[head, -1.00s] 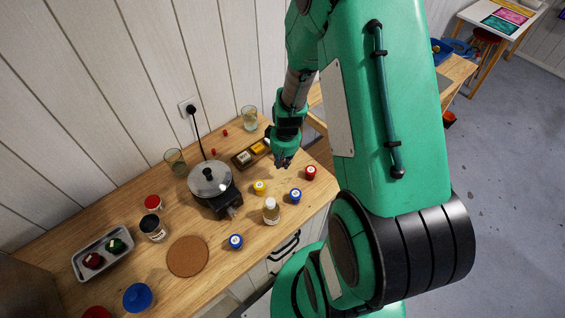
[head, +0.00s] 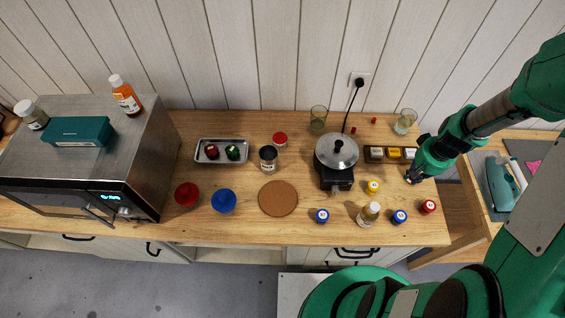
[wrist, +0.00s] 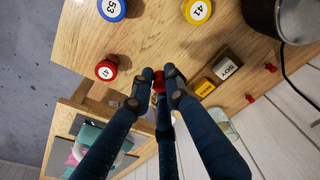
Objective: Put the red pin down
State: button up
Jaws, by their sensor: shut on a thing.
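My gripper (head: 409,179) is over the right end of the wooden counter, just in front of the row of small labelled blocks. In the wrist view my gripper (wrist: 159,80) is shut on a small red pin (wrist: 158,86), of which only part shows between the fingertips. The fingers hide the rest. I cannot tell whether the pin touches the counter. Two other red pins, a right one (head: 374,121) and a left one (head: 353,130), lie near the wall behind the cooker; they also show in the wrist view.
A labelled block row (head: 393,153) stands close behind my gripper. A red-topped numbered piece (head: 428,206), a yellow one (head: 373,187) and a blue one (head: 399,216) stand nearby. A pot on a cooker (head: 337,152) is to the left, a glass (head: 405,121) behind. The counter's right edge is close.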

jog(key=shift+w+r, duration=0.1)
jog(key=shift+r, duration=0.85)
jog(key=w+a+n+b, duration=0.1)
jog(key=w+a+n, duration=0.2)
jog(key=w+a, duration=0.3)
jog(key=w+a+n, duration=0.2)
jog(key=w+a, duration=0.2)
jog(key=w, duration=0.4)
jog(key=w+a+n+b, duration=0.1)
jog(key=w+a+n, duration=0.3)
jog(key=a, duration=0.9)
jog(key=w+a+n+y+b, duration=0.1)
jog(key=w+a+n, duration=0.4)
jog(key=w+a, duration=0.6)
jog(key=a, duration=0.3)
jog(key=shift+r+g, duration=0.15)
jog(key=shift+g, duration=0.15)
jog(key=a+n, duration=0.1)
jog(key=a, duration=0.4)
jog(key=w+a+n, duration=0.1)
jog(key=a, duration=0.5)
jog(key=a+n+b, duration=0.1)
jog(key=a+n, duration=0.1)
jog(key=a, duration=0.3)
jog(key=shift+w+a+f, duration=0.15)
jog(key=shift+w+f, duration=0.15)
jog(key=shift+w, duration=0.1)
jog(key=shift+c, duration=0.2)
jog(key=shift+d+f, duration=0.2)
jog(key=shift+f, duration=2.25)
